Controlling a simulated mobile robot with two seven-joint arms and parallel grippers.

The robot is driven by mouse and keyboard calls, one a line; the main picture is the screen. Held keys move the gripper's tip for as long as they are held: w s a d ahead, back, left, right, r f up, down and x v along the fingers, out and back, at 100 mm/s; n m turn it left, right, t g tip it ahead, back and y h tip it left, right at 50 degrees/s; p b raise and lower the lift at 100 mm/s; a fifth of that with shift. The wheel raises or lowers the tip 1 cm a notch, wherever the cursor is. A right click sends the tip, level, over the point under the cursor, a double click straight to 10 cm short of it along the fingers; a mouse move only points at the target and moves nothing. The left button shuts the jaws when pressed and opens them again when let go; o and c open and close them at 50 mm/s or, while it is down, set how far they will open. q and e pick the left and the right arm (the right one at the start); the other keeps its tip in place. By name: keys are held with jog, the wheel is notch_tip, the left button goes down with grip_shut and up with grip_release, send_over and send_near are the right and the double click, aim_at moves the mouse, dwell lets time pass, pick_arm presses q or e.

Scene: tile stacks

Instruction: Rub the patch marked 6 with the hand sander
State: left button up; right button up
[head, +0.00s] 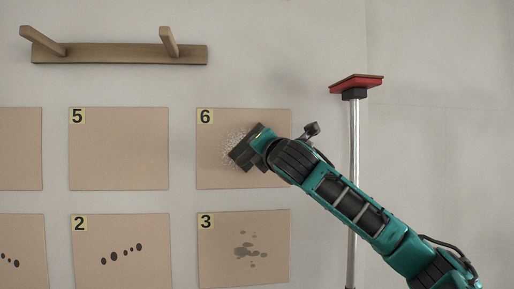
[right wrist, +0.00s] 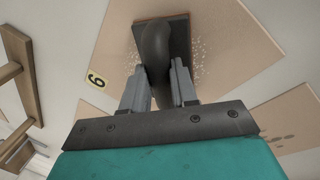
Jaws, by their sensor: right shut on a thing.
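The patch marked 6 (head: 220,178) is a tan square on the wall, at the upper right of the patches in the head view. My right gripper (head: 250,150) is in front of its middle. In the right wrist view my right gripper (right wrist: 157,72) is shut on the dark handle of the hand sander (right wrist: 155,45), one finger on each side. The sander's flat pad faces the patch and appears to be against it. Pale speckles show on the patch around the sander. My arm and gripper hide part of the patch. My left gripper is not in view.
Patches marked 5 (head: 118,150), 2 (head: 120,270) and 3 (head: 225,275) are nearby; 2 and 3 have dark spots. A wooden peg rack (head: 120,54) is above. A pole with a red head (head: 356,84) stands at the right, behind my right arm.

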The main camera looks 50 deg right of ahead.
jog(key=w+a+p, duration=0.2)
jog(key=p, duration=0.1)
jog(key=shift+w+a+r, duration=0.1)
jog(key=shift+a+r, duration=0.05)
jog(key=shift+a, duration=0.1)
jog(key=shift+w+a, duration=0.35)
jog(key=shift+a, duration=0.05)
jog(key=shift+w+a, duration=1.3)
jog(key=shift+a, duration=0.3)
jog(key=shift+s, duration=0.1)
jog(key=shift+a+r+v, duration=0.15)
jog(key=shift+v, duration=0.8)
jog(key=shift+a+r+v, duration=0.1)
jog(key=shift+v, duration=0.85)
jog(key=shift+a+r+v, duration=0.15)
jog(key=shift+v, duration=0.85)
jog(key=shift+f, duration=0.1)
jog(key=shift+s+a, duration=0.95)
